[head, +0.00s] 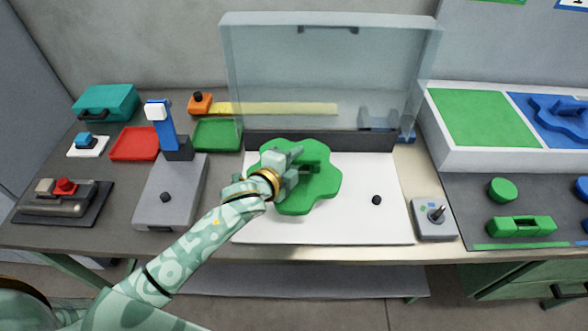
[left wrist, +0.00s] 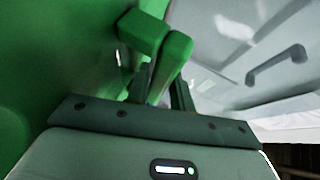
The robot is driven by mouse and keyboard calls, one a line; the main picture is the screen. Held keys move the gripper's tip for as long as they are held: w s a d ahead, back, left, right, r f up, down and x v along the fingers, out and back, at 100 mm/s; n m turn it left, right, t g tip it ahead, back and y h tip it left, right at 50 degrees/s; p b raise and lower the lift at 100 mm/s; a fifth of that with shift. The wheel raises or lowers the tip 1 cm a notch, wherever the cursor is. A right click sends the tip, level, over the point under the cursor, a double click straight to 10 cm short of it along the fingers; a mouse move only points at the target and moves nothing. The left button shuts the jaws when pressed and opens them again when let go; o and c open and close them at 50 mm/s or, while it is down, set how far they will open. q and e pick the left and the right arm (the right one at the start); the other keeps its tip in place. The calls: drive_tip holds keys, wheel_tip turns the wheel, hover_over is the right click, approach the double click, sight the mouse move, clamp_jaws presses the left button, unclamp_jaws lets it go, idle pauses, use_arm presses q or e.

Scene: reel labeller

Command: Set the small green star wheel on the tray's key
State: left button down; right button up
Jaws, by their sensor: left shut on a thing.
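My left gripper (head: 285,172) is shut on the grip of the green star wheel (head: 318,190), a flat lobed plate over the left-middle of the white tray (head: 350,225). In the left wrist view the wheel (left wrist: 50,60) fills the left side and its green grip is between my fingers (left wrist: 160,85). I cannot tell whether the wheel touches the tray. A black knob (head: 376,200) stands on the tray to the right of the wheel. My right gripper is not in view.
A clear raised cover (head: 325,65) stands behind the tray. A grey box with a blue lever (head: 162,130) is at left, a joystick box (head: 435,218) at right. A green knob (head: 503,190) and green handle (head: 520,226) lie further right. The tray's right part is mostly clear.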

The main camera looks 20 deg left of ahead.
use_arm(q)
drive_tip(key=f+b, duration=0.1)
drive_tip(key=f, duration=0.2)
drive_tip(key=shift+a, duration=0.2)
drive_tip(key=shift+f, duration=0.2)
drive_tip(key=shift+r, duration=0.1)
drive_tip(key=shift+f, duration=0.25)
drive_tip(key=c, duration=1.2)
unclamp_jaws()
